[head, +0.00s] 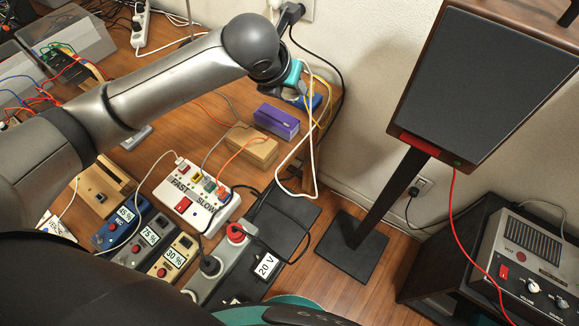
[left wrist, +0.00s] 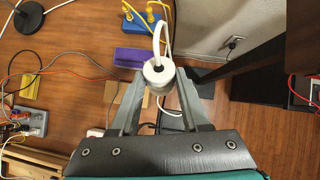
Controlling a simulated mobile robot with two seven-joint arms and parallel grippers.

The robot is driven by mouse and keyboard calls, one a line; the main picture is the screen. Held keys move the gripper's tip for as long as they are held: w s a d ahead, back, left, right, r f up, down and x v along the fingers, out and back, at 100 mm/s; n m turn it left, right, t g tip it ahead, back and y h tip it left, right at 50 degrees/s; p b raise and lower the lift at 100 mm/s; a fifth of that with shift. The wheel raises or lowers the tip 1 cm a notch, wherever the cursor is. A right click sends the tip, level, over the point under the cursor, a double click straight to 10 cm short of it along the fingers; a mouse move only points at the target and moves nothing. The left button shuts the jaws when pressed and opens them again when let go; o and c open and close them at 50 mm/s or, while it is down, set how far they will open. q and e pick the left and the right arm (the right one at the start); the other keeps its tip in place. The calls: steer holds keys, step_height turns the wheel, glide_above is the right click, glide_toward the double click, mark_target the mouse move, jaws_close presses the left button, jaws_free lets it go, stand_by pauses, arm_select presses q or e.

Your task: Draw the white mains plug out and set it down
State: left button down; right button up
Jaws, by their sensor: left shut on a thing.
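My left gripper (head: 292,92) is high over the back edge of the wooden table, near the wall. In the left wrist view its two fingers (left wrist: 159,82) are shut on the white plug (left wrist: 158,74), a short round body with a dark opening in its near face. Its white cable (left wrist: 164,32) arches up from it. In the head view the plug is hidden by my wrist and fingers, and the white cable (head: 314,150) hangs in a long loop beside the table. The plug appears to be in the air; I see no socket around it. My right gripper is not in view.
A grey socket strip (head: 222,262) with black and red plugs lies at the table's near right. A speaker on a stand (head: 490,85) rises at right.

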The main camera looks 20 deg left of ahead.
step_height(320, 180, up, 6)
steer(key=p, duration=0.5)
arm_select(q)
steer(key=s+d+f+m+g+b, duration=0.1)
steer(key=s+f, duration=0.3)
steer(key=f, duration=0.4)
steer(key=s+f+g+b, duration=0.2)
steer(key=s+f+g, duration=0.2)
steer(key=f, duration=0.4)
steer(key=s+d+f+m+g+y+b, duration=0.1)
steer(key=s+f, duration=0.3)
steer(key=f, duration=0.5)
steer(key=shift+s+d+m+g+b, duration=0.25)
steer(key=shift+d+m+g+b, duration=0.1)
steer(key=shift+g+b, duration=0.3)
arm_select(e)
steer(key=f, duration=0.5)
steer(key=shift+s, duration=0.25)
arm_select(q)
steer(key=shift+c, duration=1.5)
jaws_free()
steer(key=shift+r, duration=0.1)
step_height(320, 180, up, 15)
steer(key=p, duration=0.3)
steer(key=shift+w, duration=0.2)
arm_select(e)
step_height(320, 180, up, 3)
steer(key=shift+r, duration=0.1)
